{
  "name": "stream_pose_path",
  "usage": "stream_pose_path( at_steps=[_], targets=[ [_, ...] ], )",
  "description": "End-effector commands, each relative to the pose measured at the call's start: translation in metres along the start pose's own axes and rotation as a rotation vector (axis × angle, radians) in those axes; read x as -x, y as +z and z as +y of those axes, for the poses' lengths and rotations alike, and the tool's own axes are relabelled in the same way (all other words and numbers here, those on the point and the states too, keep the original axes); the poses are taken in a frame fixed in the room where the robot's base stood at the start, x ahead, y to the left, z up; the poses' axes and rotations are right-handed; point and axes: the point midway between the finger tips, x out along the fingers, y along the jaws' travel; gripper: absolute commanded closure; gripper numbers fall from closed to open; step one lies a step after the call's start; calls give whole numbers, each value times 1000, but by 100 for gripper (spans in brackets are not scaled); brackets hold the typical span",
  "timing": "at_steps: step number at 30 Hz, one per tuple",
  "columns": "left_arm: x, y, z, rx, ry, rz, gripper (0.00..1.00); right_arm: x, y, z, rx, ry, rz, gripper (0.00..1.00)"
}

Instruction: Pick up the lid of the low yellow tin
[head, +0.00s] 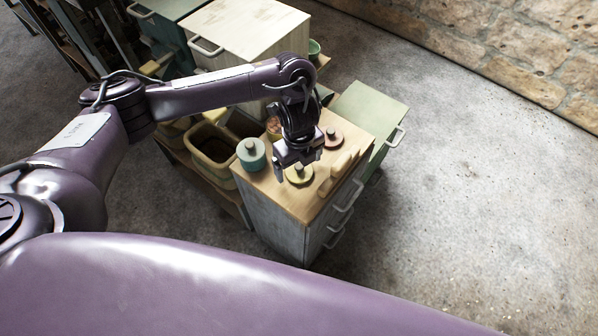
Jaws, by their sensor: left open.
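The low yellow tin with its knobbed lid (299,175) stands on the wooden top of a small drawer cabinet (262,182). A dark knob shows on the lid, which appears to be on the tin. My left gripper (290,169) is open, just above and beside the yellow tin on the picture's upper left side, and partly covers it. I cannot tell whether its fingers touch the lid. My right gripper is not in view.
A teal tin (251,154) stands left of the gripper and a reddish low tin (333,137) stands right of it. A pale wooden piece (341,170) lies near the right edge. A yellow bin (211,146) is to the left. Open floor (440,220) lies to the right.

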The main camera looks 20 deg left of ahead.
Motion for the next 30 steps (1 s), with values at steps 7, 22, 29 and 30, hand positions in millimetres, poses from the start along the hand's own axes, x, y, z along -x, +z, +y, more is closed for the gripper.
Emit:
stream_pose_path(
  at_steps=[7,22,29,30],
  targets=[
    [-16,0,-1,0,-2,-1,9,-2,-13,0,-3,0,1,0],
    [-14,0,-2,-1,-3,-1,54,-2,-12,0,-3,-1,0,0],
    [-14,0,-2,-1,-3,-1,56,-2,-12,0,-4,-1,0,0],
    [-14,0,-2,-1,-3,-1,56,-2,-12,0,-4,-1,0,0]
  ],
)
